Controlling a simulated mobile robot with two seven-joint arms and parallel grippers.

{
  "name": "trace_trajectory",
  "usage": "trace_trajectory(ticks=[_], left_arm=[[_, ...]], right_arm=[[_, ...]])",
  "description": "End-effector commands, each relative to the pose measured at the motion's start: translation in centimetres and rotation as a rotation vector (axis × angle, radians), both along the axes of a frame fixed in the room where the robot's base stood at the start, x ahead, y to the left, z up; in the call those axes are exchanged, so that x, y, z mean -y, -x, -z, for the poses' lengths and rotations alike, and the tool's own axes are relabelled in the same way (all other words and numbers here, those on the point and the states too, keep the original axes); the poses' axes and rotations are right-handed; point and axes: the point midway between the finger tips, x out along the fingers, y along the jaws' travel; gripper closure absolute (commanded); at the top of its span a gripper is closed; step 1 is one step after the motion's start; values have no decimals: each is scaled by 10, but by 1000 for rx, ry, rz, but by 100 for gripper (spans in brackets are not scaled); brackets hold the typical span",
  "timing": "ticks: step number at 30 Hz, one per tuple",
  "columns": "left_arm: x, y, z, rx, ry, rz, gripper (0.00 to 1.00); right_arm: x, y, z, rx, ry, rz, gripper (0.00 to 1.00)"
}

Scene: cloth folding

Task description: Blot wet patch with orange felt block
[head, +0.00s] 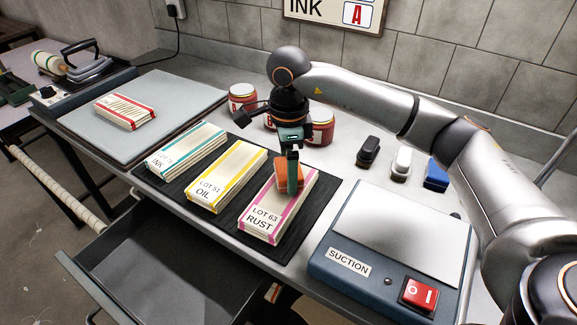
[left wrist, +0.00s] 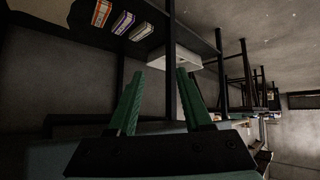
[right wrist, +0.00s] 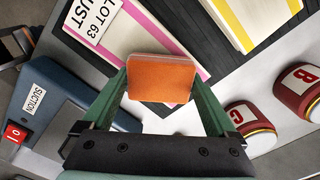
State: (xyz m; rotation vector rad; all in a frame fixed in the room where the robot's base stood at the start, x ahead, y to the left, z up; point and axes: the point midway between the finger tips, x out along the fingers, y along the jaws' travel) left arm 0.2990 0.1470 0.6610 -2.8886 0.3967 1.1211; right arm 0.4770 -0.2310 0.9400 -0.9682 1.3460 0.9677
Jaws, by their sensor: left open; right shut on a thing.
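The orange felt block (head: 283,177) is held between the fingers of my right gripper (head: 292,188), over the far end of the pink-edged cloth stack marked LOT 63 RUST (head: 262,227). In the right wrist view the block (right wrist: 160,82) sits between both green fingers, above the pink-edged stack (right wrist: 140,38). I cannot tell if it touches the cloth. No wet patch can be made out; the block and gripper hide part of the stack. My left gripper (left wrist: 160,78) is open and empty in the left wrist view, away from the stacks, and does not show in the head view.
Yellow-edged OIL (head: 226,176) and teal-edged INK (head: 187,148) stacks lie left on the dark mat (head: 311,214). A red-edged stack (head: 124,111) lies on a grey board. Red jars (head: 320,128) stand behind. The SUCTION box (head: 398,238) is at right. An open drawer (head: 150,262) juts out in front.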

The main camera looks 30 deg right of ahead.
Motion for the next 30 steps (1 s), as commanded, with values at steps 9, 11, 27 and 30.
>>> trace_trajectory(ticks=[9, 11, 27, 30], left_arm=[[-1, 3, 6, -10, -3, 0, 50], [-1, 4, 7, -11, -3, 0, 50], [-1, 3, 11, -8, -3, -1, 50], [-1, 3, 11, -7, -3, -1, 50]], right_arm=[[0, 0, 2, 0, 0, 0, 52], [0, 0, 3, 0, 0, 0, 52], [0, 0, 9, 0, 0, 0, 52], [0, 0, 10, 0, 0, 0, 52]])
